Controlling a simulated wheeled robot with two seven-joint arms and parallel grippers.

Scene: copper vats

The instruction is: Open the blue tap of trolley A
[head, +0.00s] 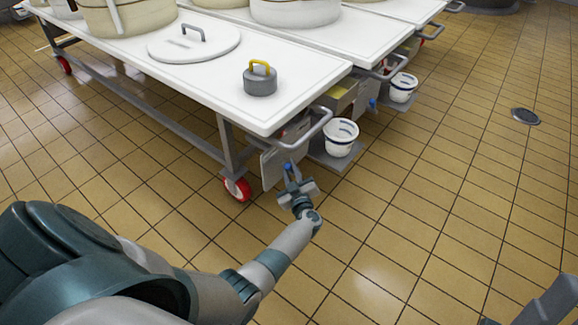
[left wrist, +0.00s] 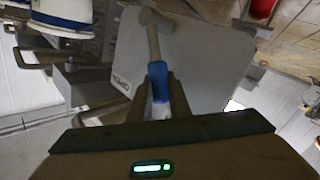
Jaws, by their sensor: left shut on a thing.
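The blue tap handle (head: 287,166) is low under the near end of the front trolley (head: 300,78), beside a grey plate (head: 272,168). My left gripper (head: 291,177) reaches it from the near side. In the left wrist view the blue handle (left wrist: 158,78) stands between the two fingers of my left gripper (left wrist: 160,98), which are shut on it. A pale stem runs up from the handle in front of the plate. I cannot read a letter on the trolley. A grey part of my right gripper (head: 545,303) shows at the lower right corner; its fingertips are not clear.
A white bucket (head: 341,137) stands on a low shelf right of the tap. The trolley's push handle (head: 308,132) juts out above my left gripper. A red caster (head: 237,189) is to the left. The tiled floor at right is clear, with a drain (head: 525,116).

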